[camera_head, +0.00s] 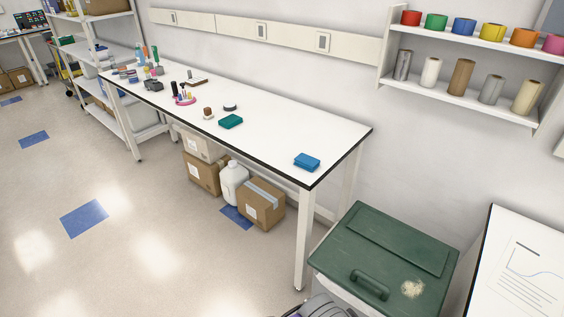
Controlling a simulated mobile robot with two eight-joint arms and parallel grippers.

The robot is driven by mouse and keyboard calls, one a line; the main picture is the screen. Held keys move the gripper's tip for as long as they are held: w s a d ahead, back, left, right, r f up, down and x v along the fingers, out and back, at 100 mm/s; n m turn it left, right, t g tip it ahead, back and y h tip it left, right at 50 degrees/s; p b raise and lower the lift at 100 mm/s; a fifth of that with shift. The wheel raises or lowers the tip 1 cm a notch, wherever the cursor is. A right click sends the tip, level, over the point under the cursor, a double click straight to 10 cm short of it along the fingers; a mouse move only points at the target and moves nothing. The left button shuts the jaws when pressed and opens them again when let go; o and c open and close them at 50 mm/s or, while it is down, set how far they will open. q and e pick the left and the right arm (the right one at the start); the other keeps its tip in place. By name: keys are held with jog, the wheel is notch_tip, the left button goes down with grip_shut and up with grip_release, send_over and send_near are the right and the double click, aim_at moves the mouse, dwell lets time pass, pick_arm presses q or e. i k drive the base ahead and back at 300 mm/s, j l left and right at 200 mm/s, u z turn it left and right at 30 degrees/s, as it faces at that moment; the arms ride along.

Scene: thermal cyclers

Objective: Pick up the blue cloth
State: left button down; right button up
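The blue cloth (307,162) looks like a small folded block. It lies flat on the white table (290,129), near the table's front right corner. Nothing covers it and nothing touches it from the sides. A similar green folded cloth (231,121) lies on the same table, to the left and farther away.
A green-lidded bin (345,248) with a handle stands right of the table. Cardboard boxes (262,204) and a white jug (233,181) sit under the table. Small tools and bottles crowd its far left end. A wall shelf (470,101) hangs at right. Floor at left is clear.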

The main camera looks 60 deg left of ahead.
aim_at(307, 162)
jog(key=u, duration=1.8)
jog(key=i+j+z, duration=0.25)
jog(key=z, duration=0.25)
jog(key=i+j+z, duration=0.25)
jog(key=z, duration=0.2)
jog(key=i+j+z, duration=0.1)
jog(key=j, duration=0.25)
jog(key=i+j+z, duration=0.1)
jog(key=j, duration=0.3)
jog(key=i+j, duration=0.2)
jog(key=j, duration=0.2)
jog(key=i+j, duration=0.15)
jog(key=j, duration=0.2)
jog(key=i+j, duration=0.1)
jog(key=j, duration=0.2)
jog(key=i+j, duration=0.15)
jog(key=j, duration=0.2)
jog(key=i+j+z, duration=0.1)
jog(key=j, duration=0.2)
